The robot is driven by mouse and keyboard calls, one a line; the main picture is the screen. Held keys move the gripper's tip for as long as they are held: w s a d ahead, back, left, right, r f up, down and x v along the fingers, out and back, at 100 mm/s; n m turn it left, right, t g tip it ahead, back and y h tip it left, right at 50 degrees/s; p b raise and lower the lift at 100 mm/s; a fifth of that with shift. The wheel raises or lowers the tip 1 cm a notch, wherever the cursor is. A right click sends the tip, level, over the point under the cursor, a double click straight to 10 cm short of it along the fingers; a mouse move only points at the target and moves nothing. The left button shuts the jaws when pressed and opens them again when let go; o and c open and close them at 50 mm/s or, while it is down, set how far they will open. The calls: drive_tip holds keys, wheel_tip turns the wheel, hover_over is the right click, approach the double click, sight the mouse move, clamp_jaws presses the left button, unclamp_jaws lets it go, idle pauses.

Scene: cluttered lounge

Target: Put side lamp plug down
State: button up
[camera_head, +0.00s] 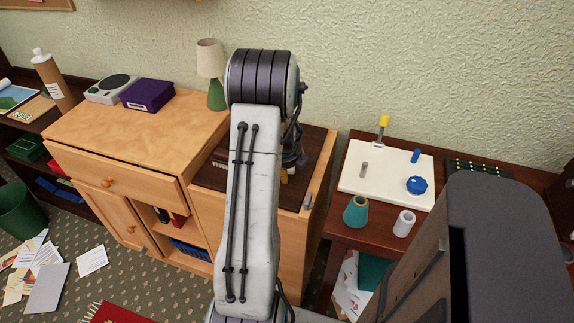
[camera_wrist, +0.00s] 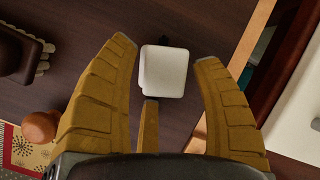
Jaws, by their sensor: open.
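A white, square-faced plug (camera_wrist: 165,72) with rounded corners lies on a dark brown surface (camera_wrist: 195,22) in the wrist view. A small black part shows at its upper edge. My gripper (camera_wrist: 166,56) is open, with its brown ridged fingers spread around the plug. Gaps show between the plug and the two side fingers; the short middle finger is close below it. In the head view my arm hides most of the gripper and the plug. A small lamp (camera_head: 211,60) with a cream shade and green base stands on the wooden cabinet, left of my arm.
The wooden cabinet (camera_head: 110,140) holds a purple box (camera_head: 147,95). Right of my arm, a side table (camera_head: 337,222) bears a white board (camera_head: 350,188), a teal vase (camera_head: 356,211) and a white cup (camera_head: 404,223). A rounded brown object (camera_wrist: 40,126) lies left of my fingers.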

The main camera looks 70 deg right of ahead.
drive_tip(key=shift+a+r+p, duration=0.1)
drive_tip(key=shift+r+p, duration=0.4)
drive_tip(key=shift+r, duration=0.25)
drive_tip(key=w+b+v, duration=0.1)
drive_tip(key=v, duration=1)
drive_tip(key=shift+s+a, duration=0.2)
drive_tip(key=shift+s, duration=0.3)
